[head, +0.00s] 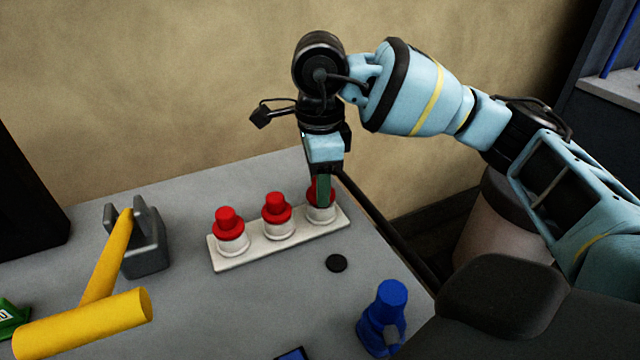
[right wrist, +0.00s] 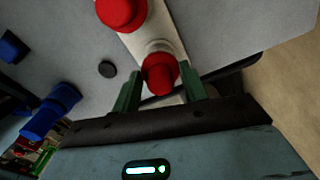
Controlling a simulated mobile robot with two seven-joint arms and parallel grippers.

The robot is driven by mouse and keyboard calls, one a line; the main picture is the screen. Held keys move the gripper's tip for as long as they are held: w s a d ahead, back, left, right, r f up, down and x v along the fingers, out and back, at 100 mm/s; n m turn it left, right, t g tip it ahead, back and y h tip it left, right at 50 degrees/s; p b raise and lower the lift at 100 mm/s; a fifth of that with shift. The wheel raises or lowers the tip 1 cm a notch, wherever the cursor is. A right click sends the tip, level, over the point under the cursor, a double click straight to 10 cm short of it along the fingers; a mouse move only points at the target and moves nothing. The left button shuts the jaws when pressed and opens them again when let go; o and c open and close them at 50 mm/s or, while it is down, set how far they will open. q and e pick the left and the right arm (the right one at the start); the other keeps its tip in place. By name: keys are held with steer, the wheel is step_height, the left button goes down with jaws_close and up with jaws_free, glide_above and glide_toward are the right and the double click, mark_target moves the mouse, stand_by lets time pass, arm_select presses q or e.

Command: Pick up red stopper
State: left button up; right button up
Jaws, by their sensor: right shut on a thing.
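Three red stoppers sit in white round sockets on a white rack (head: 268,249). The left stopper (head: 229,222) and the middle stopper (head: 276,207) stand free. My right gripper (head: 323,192) points down at the right-end red stopper (head: 312,190) and is shut on it. A green finger hides part of this stopper in the head view. In the right wrist view the held stopper (right wrist: 160,72) shows between the two green fingers (right wrist: 160,85), at its white socket. I cannot tell whether it is lifted. My left gripper is not in view.
A black disc (head: 336,263) lies in front of the rack. A blue object (head: 384,315) stands near the front right edge. A yellow mallet (head: 105,275) leans in a grey holder (head: 147,255) at left. The wall is behind the table.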

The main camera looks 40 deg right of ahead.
steer(key=shift+r, duration=0.5)
steer(key=shift+s+a+r, duration=0.1)
steer(key=shift+s+r, duration=0.1)
steer(key=shift+r, duration=0.75)
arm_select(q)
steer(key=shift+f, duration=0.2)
arm_select(e)
steer(key=s+a, duration=0.3)
steer(key=s, duration=0.4)
steer(key=s+a+r, duration=0.1)
steer(key=s+a, duration=0.2)
steer(key=s, duration=0.4)
steer(key=shift+a+r, duration=0.2)
steer(key=shift+a, duration=0.2)
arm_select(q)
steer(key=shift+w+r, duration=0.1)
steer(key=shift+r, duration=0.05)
arm_select(e)
steer(key=shift+r, duration=0.15)
